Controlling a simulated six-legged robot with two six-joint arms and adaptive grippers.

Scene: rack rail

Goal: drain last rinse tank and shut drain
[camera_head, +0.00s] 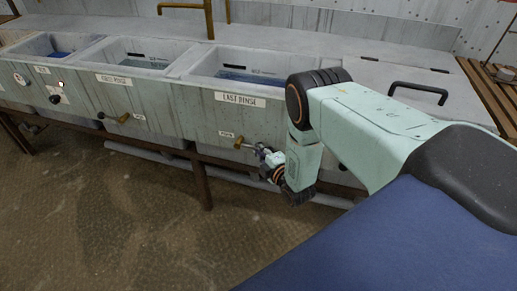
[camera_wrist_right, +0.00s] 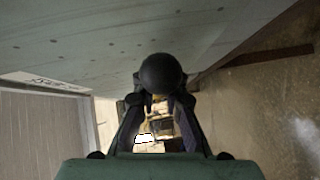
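The last rinse tank (camera_head: 228,101) stands at the middle right of the sink row in the head view, with bluish liquid (camera_head: 250,77) inside. A brass drain handle (camera_head: 238,142) shows low on its front. My right gripper (camera_head: 263,153) is at this handle, just right of its brass part. In the right wrist view a round black knob (camera_wrist_right: 161,73) lies at the fingertips of my right gripper (camera_wrist_right: 160,105). The fingers are apart on either side, and brass shows between them. Whether they clamp the knob is hidden. My left gripper is out of view.
Other tanks to the left have their own handles, one brass (camera_head: 122,118) and one black-knobbed (camera_head: 56,99). A grey pipe (camera_head: 150,153) and rusty frame legs (camera_head: 203,185) run below. A lid with a black handle (camera_head: 418,91) is at right. The floor in front is clear.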

